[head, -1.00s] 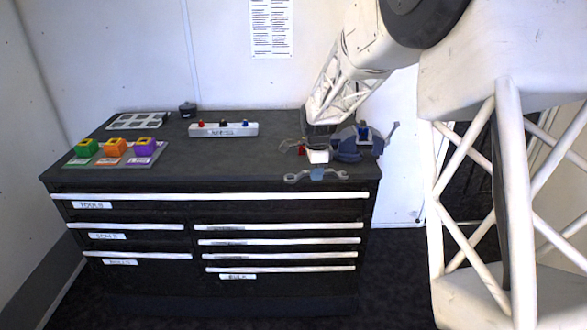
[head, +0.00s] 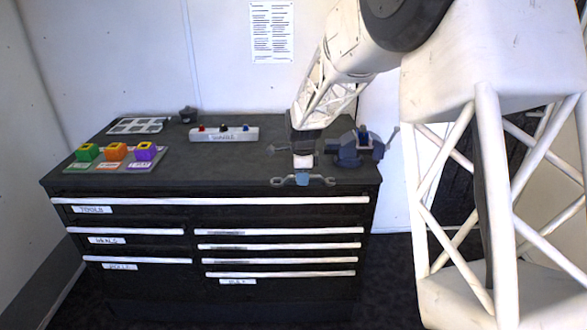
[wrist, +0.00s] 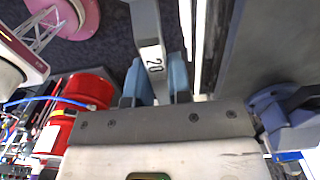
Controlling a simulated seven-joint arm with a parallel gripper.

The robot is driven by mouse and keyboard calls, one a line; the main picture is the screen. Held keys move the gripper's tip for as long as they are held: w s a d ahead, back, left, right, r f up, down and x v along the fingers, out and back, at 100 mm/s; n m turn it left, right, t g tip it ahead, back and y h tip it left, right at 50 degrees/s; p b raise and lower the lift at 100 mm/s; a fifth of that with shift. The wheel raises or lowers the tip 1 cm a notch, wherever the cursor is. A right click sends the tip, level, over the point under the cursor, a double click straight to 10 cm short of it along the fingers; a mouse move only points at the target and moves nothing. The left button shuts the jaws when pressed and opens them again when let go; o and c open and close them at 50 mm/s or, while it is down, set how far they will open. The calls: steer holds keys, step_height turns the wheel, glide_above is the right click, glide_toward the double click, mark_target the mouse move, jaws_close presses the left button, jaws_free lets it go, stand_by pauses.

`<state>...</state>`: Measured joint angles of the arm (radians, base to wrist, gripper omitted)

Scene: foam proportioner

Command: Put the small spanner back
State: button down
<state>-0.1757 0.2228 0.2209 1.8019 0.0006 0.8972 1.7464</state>
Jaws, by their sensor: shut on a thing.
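A grey open-ended spanner (head: 328,181) lies crosswise in my gripper (head: 302,179), seen at the front edge of the bench top in the head view. In the wrist view the spanner (wrist: 147,25) carries a white label reading 20 and runs between the two blue fingers of my gripper (wrist: 156,85). The fingers are shut on its middle. One end of the spanner is out of the wrist view. I cannot tell its height over the bench, or whether it is the small one; no other spanner shows.
A blue vise (head: 350,150) stands right of my gripper at the bench's right end. A white rack (head: 224,134) with coloured knobs is behind to the left. Coloured blocks sit on a tray (head: 112,167) at far left. The middle bench top (head: 215,165) is clear. Drawers below look shut.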

steer(key=w, duration=0.5)
steer(key=w+a+f, duration=0.1)
steer(key=w, duration=0.3)
steer(key=w+a, duration=0.1)
steer(key=w, duration=0.4)
steer(key=shift+w+a+f, duration=0.15)
steer(key=shift+w+a, duration=0.1)
steer(key=shift+w, duration=0.05)
steer(key=shift+f, duration=0.15)
steer(key=shift+f, duration=1.6)
steer(key=shift+f, duration=0.15)
steer(key=c, duration=1.1)
jaws_free()
steer(key=shift+o, duration=0.2)
